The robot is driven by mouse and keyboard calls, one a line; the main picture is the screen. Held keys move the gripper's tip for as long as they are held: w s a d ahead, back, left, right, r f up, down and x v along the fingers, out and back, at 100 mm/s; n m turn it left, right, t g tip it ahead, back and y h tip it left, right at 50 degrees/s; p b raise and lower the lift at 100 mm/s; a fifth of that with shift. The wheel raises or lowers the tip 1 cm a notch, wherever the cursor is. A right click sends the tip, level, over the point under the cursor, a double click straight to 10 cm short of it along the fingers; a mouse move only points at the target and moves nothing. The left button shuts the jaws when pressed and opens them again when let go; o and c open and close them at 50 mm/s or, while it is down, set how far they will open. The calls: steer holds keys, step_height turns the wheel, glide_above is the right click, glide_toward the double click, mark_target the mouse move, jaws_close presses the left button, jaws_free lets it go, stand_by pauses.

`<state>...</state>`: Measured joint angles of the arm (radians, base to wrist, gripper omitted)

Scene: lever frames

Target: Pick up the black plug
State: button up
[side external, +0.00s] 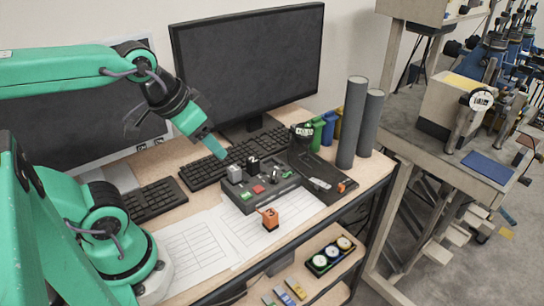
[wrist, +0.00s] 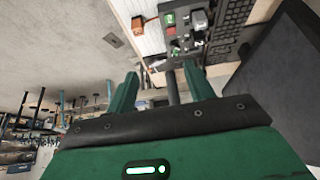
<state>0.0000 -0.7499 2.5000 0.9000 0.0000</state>
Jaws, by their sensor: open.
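A dark board (side external: 240,205) on the desk carries small coloured parts: a grey block, a red part, green parts and small black parts. A black upright part (side external: 252,164) beside the grey block (side external: 234,173) looks like the black plug, though it is too small to be sure. My green gripper (side external: 217,148) hangs above and behind the board's left end, apart from the parts. In the wrist view its two fingers (wrist: 161,90) are spread with nothing clearly held between them. The board shows at the top of that view, with the grey block (wrist: 199,19).
An orange block (side external: 270,219) stands on paper sheets in front of the board. Keyboards (side external: 232,158) and a monitor (side external: 250,65) are behind. Two tall grey cylinders (side external: 352,123) stand to the right. The desk's front edge is close, with a lower shelf below.

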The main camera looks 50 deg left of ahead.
steer(key=g, duration=0.5)
glide_above(252, 159)
steer(key=f, duration=1.1)
steer(key=shift+s+d+f, duration=0.15)
steer(key=shift+d+f, duration=0.1)
steer(key=shift+f, duration=0.15)
steer(key=shift+a+f+g, duration=0.2)
steer(key=shift+f+g, duration=0.1)
steer(key=shift+f, duration=1.3)
